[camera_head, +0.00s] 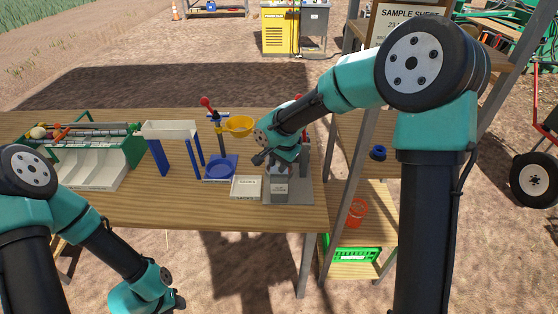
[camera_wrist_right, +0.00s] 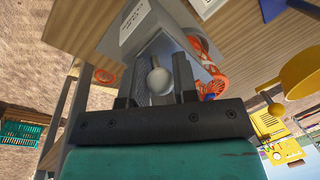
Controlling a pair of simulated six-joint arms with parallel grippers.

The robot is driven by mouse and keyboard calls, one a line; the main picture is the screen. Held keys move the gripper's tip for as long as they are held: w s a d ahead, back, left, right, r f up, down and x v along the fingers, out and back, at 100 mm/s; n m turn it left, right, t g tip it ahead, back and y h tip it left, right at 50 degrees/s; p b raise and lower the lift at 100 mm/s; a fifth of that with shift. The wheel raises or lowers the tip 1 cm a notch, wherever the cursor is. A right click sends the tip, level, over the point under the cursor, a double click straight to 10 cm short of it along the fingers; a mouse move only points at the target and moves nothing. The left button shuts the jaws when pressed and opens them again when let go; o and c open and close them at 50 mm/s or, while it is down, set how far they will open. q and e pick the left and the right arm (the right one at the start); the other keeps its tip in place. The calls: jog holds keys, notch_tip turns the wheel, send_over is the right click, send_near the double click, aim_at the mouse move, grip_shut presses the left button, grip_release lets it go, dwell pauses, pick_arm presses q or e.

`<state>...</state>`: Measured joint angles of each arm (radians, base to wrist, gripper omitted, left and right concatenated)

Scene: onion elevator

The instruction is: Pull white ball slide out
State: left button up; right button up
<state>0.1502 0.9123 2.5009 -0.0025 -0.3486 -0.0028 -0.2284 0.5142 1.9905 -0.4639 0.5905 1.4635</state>
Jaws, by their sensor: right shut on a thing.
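In the right wrist view a white ball (camera_wrist_right: 157,82) sits between the two fingers of my right gripper (camera_wrist_right: 157,88). The ball is on the near face of a grey metal box-shaped device (camera_wrist_right: 143,30). My right gripper (camera_head: 266,160) is shut on the ball. In the head view the grey device (camera_head: 278,188) stands on a grey base at the right end of the table; the gripper covers its upper part and the ball is hidden there. My left gripper (camera_head: 172,302) hangs low in front of the table, away from the device; its fingers are unclear.
On the wooden table (camera_head: 180,215) stand a sorter with white bins (camera_head: 100,170), a white tray on blue legs (camera_head: 170,130), a yellow bowl (camera_head: 239,126) above a blue dish (camera_head: 221,167), and a small labelled white box (camera_head: 246,187). An orange part (camera_wrist_right: 212,82) is close beside the gripper.

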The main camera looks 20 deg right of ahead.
jog(key=shift+s+a, duration=0.15)
jog(key=shift+s, duration=0.4)
jog(key=shift+s+a, duration=0.15)
jog(key=shift+s, duration=0.35)
jog(key=o, duration=1)
jog(key=shift+r, duration=0.1)
jog(key=shift+r, duration=2.9)
